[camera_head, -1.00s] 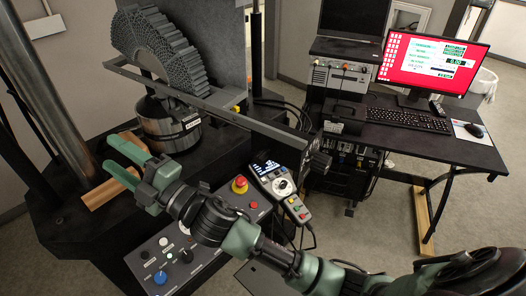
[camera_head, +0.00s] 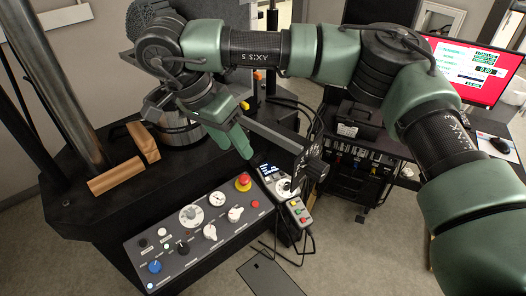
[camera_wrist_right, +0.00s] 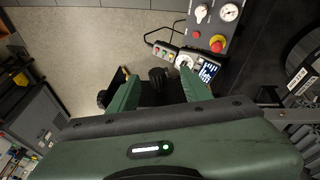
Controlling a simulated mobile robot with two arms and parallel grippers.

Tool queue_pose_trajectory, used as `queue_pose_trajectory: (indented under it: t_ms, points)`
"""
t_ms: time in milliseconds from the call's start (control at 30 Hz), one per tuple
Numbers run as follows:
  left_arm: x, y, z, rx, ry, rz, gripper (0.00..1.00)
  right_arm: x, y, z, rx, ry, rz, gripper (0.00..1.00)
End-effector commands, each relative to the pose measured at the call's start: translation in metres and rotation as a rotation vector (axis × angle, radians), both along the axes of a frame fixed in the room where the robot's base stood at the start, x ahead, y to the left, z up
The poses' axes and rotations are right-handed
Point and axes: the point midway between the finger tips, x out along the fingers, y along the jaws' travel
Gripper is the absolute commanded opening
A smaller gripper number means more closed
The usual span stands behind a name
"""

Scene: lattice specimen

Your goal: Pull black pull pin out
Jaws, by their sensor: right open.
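A black knobbed part (camera_head: 313,160), which looks like the pull pin, sits at the right end of the long grey metal bar (camera_head: 275,136). In the right wrist view a dark knob (camera_wrist_right: 158,77) shows between the fingers, beyond the gripper body; I cannot tell whether it is within reach or touched. My right gripper (camera_head: 232,143) is open, its green fingers angled down beside the bar, left of the black part. Its fingers also show in the right wrist view (camera_wrist_right: 160,91). My left gripper is not in view.
Below lies a control panel (camera_head: 190,262) with knobs and a red emergency button (camera_head: 243,181). A handheld controller (camera_head: 285,192) sits by its right edge. Wooden blocks (camera_head: 115,178) lie at the left. A desk with a red-screen monitor (camera_head: 482,70) stands at the right.

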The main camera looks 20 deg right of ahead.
Motion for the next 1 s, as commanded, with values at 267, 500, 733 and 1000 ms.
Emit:
queue_pose_trajectory:
  t_ms: [267,500,733,1000]
  points:
    - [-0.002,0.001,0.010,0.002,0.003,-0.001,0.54,0.006,-0.027,0.000,-0.077,-0.022,-0.012,0.49]
    - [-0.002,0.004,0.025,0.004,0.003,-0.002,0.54,0.007,-0.043,-0.035,-0.075,-0.021,-0.013,0.49]
    - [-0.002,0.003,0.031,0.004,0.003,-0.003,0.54,0.008,-0.050,-0.054,-0.072,-0.024,-0.012,0.49]
    - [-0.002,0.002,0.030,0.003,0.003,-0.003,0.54,0.008,-0.050,-0.056,-0.072,-0.025,-0.011,0.46]
